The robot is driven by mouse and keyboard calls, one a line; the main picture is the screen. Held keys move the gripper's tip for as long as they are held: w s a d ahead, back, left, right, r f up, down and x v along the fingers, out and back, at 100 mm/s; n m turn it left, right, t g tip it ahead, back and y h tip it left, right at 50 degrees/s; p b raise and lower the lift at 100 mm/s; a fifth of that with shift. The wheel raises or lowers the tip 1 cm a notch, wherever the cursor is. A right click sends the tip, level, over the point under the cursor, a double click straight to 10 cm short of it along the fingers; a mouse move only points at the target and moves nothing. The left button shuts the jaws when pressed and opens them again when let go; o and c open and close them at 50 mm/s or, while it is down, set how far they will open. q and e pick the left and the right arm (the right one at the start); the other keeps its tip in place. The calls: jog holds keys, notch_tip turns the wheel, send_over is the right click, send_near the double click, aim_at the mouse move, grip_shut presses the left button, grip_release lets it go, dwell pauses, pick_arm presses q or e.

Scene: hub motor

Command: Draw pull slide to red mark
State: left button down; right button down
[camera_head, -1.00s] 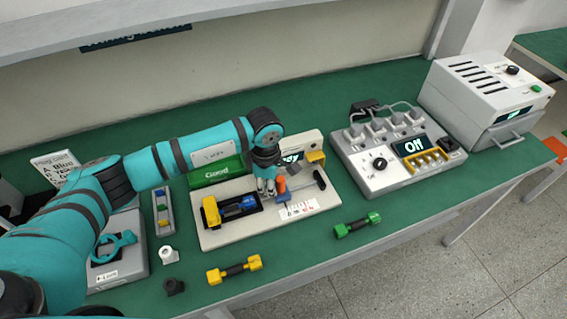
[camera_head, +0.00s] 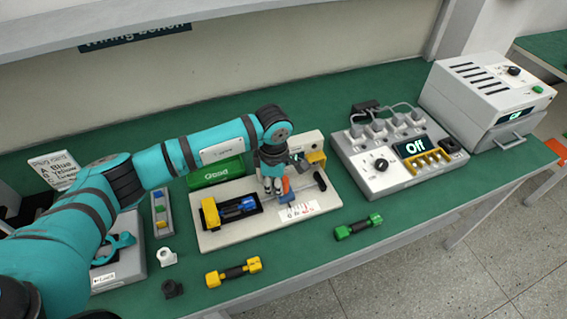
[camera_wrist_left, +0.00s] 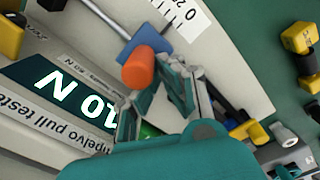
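The pull slide is a blue block (camera_wrist_left: 145,42) with an orange knob (camera_wrist_left: 138,70) on a thin rod; in the head view the orange knob (camera_head: 286,184) shows just right of my left fingers. The white scale (camera_head: 299,210) with small red marks lies in front of the slide; its tick marks also show in the wrist view (camera_wrist_left: 182,12). My left gripper (camera_head: 272,186) points down with its fingers apart, close beside the knob; I cannot tell whether they touch it. The tester display (camera_wrist_left: 62,98) appears to read 10 N. My right gripper is not in view.
Yellow (camera_head: 234,271) and green (camera_head: 358,227) dumbbell-shaped parts lie in front. A grey power unit (camera_head: 385,175) stands at right. A green box (camera_head: 216,172) stands behind.

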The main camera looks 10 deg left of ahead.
aim_at(289, 188)
pick_arm(q)
jog(key=shift+w+d+r+b, duration=0.1)
jog(key=shift+w+d+b, duration=0.25)
jog(key=shift+d, duration=0.2)
jog(key=shift+w+d+b, duration=0.45)
jog(key=shift+d+b, duration=0.1)
jog(key=shift+d, duration=0.05)
jog(key=shift+w+d+b, duration=0.4)
jog(key=shift+d+b, duration=0.15)
jog(key=shift+d, duration=0.05)
jog(key=shift+a, duration=0.1)
dwell(0.4)
jog(key=shift+s+a, duration=0.45)
jog(key=shift+a, duration=0.1)
jog(key=shift+r+p, duration=2.15)
jog(key=shift+r, duration=1.8)
